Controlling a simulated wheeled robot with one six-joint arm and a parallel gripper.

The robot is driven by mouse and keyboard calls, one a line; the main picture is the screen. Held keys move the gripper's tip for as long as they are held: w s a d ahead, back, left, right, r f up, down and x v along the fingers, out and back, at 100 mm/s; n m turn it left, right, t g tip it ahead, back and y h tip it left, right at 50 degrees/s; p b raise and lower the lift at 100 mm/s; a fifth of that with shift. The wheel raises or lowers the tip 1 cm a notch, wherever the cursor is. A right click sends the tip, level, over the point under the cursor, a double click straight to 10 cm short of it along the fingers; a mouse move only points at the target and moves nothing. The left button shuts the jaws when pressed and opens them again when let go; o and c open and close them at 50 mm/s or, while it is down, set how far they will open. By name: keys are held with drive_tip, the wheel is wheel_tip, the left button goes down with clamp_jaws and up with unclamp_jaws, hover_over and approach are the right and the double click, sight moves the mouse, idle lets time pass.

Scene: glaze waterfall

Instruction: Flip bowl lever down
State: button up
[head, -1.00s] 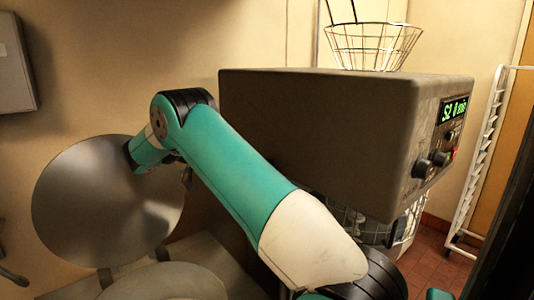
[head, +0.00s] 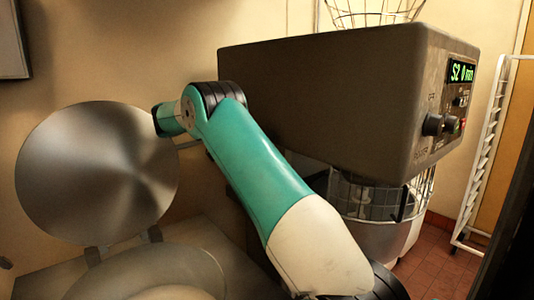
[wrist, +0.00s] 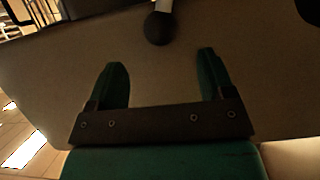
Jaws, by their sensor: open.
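The mixer (head: 330,95) is a large dark brown box with a green display and black knobs on its front. Below its head are a wire guard (head: 362,198) and a metal bowl (head: 385,238), partly hidden by my arm. In the wrist view, a lever with a black ball knob (wrist: 160,28) on a pale metal stem shows at the top. My gripper (wrist: 161,60) is open and empty, its fingers apart, with the knob just beyond the fingertips and between them. The gripper is hidden in the head view.
A round metal lid (head: 95,170) stands raised at the left, behind a round metal vessel (head: 150,275). A wire basket (head: 370,12) is on top of the mixer. A white rack (head: 490,150) stands at the right over a red tiled floor (head: 425,262).

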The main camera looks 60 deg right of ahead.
drive_tip(key=p+x, duration=0.1)
drive_tip(key=x, duration=0.6)
drive_tip(key=shift+s+d, duration=0.1)
drive_tip(key=shift+d, duration=0.25)
drive_tip(key=shift+s+d+f, duration=0.15)
drive_tip(key=shift+d+f, duration=0.25)
drive_tip(key=shift+d, duration=0.05)
